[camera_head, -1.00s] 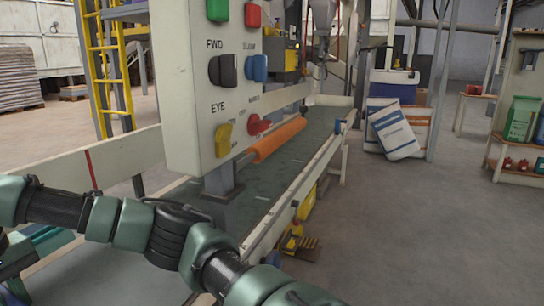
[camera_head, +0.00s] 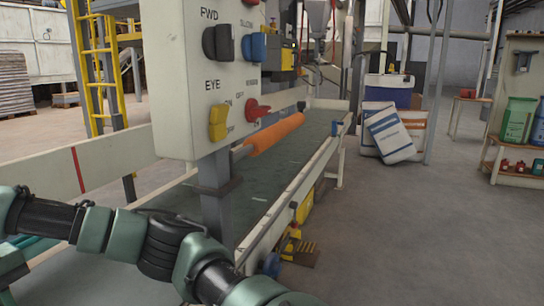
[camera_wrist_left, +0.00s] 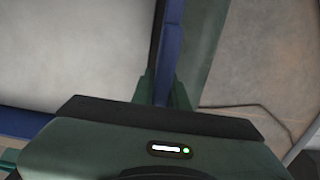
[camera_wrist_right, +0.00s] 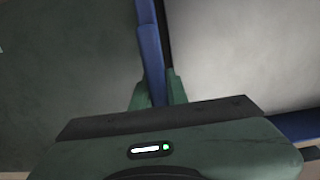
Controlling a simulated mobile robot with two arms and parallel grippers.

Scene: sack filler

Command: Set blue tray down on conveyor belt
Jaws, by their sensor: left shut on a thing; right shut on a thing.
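The blue tray shows only in the wrist views. In the left wrist view its blue wall (camera_wrist_left: 172,35) is pinched by my left gripper (camera_wrist_left: 162,92), with a pale surface inside it to the left. In the right wrist view my right gripper (camera_wrist_right: 157,92) is shut on another stretch of blue wall (camera_wrist_right: 150,45), with the pale inside to the right. The dark green conveyor belt (camera_head: 292,163) runs away from me in the head view. A green belt-like surface also shows beyond the wall in both wrist views. Any gap between tray and belt cannot be told. Both grippers are outside the head view.
A control panel (camera_head: 185,95) on a grey post (camera_head: 216,190) stands close over the belt, with an orange roller (camera_head: 275,134) behind it. Pale side rails (camera_head: 85,178) border the belt. Sacks (camera_head: 390,133) and a shelf (camera_head: 515,170) stand right; the floor between is clear.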

